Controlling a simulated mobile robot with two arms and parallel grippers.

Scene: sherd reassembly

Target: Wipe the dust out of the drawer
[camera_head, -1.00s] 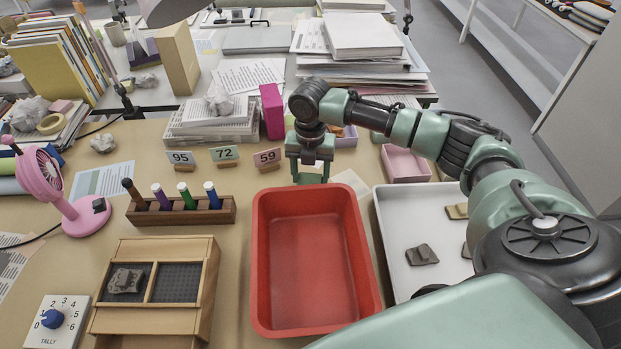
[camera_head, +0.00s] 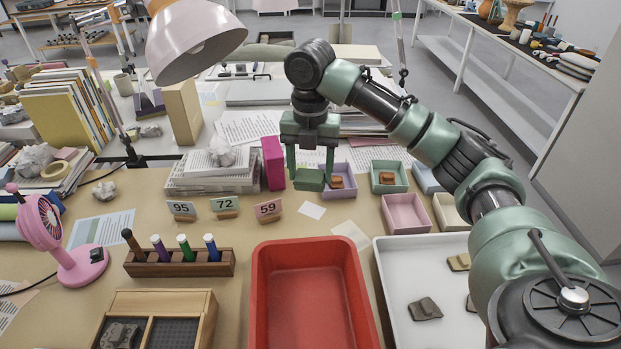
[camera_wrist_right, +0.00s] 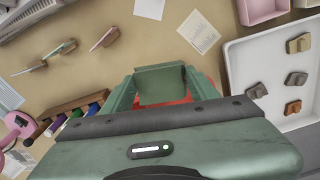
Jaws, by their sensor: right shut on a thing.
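A wooden box with two dark-lined compartments (camera_head: 205,320) stands at the lower left in the head view and looks like the drawer. Its front is cut off by the frame, and I cannot make out dust in it. A grey sherd (camera_head: 120,335) lies in its left compartment. My left gripper is out of view.
A red tub (camera_head: 261,305) stands at the front middle, with a white tray (camera_head: 392,290) holding sherds to its right. A pen rack (camera_head: 180,264), number tags (camera_head: 225,205), a pink fan (camera_head: 80,262) and small boxes (camera_head: 406,214) stand around. Paper stacks lie behind.

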